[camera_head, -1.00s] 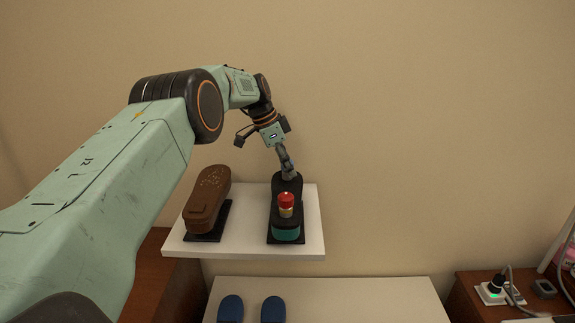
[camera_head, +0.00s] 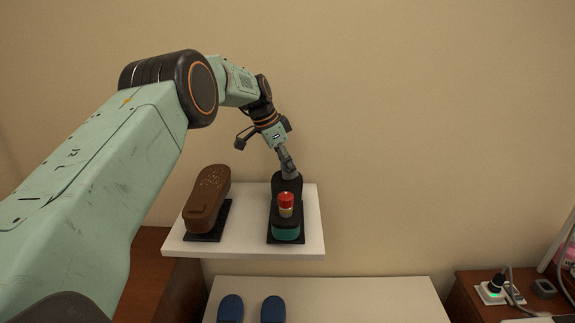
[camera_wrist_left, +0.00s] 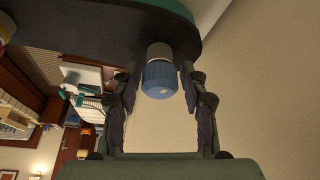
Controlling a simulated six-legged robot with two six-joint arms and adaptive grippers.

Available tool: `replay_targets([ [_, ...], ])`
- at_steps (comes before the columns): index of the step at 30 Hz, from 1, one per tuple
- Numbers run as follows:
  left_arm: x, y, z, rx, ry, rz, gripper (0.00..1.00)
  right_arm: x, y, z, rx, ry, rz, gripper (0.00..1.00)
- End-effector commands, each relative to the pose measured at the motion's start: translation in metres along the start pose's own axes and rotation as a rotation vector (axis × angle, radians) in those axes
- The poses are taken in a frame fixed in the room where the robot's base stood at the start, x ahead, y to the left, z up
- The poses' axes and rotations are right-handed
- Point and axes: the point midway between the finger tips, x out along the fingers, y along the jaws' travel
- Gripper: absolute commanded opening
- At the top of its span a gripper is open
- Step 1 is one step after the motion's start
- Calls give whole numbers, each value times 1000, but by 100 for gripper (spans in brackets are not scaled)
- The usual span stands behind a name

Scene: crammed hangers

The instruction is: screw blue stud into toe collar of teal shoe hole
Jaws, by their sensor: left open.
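The teal shoe (camera_head: 286,234) is dark on top with a teal lower front. It stands on a dark base on the white shelf. A red stud (camera_head: 286,198) with a pale collar stands upright near its front end. My left gripper (camera_head: 288,172) points down at the shoe's back end. In the left wrist view, the blue stud (camera_wrist_left: 159,80) sits at a pale collar (camera_wrist_left: 159,51) on the dark shoe surface (camera_wrist_left: 110,35). My left gripper's open fingers (camera_wrist_left: 158,74) are on either side of the blue stud. In the head view the blue stud is hidden. My right gripper is out of view.
A brown shoe (camera_head: 207,200) stands on a dark base left of the teal shoe, on the white shelf (camera_head: 250,246). Blue slippers (camera_head: 273,309) lie on a lower white surface (camera_head: 370,300). A power strip (camera_head: 494,291) is at right. The wall is close behind.

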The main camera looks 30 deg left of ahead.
Motion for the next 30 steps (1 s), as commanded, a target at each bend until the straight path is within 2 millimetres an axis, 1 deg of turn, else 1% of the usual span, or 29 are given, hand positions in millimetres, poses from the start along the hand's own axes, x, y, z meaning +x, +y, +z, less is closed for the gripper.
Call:
replay_targets([
  [6,0,1,0,-196,-1,-81,43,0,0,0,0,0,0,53],
  [12,0,0,0,-357,0,-149,43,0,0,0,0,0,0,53],
  [16,0,0,0,-413,0,-172,43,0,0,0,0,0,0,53],
  [23,0,0,0,-422,0,-176,43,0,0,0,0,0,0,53],
  [30,0,0,0,-421,0,-175,23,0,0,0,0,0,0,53],
])
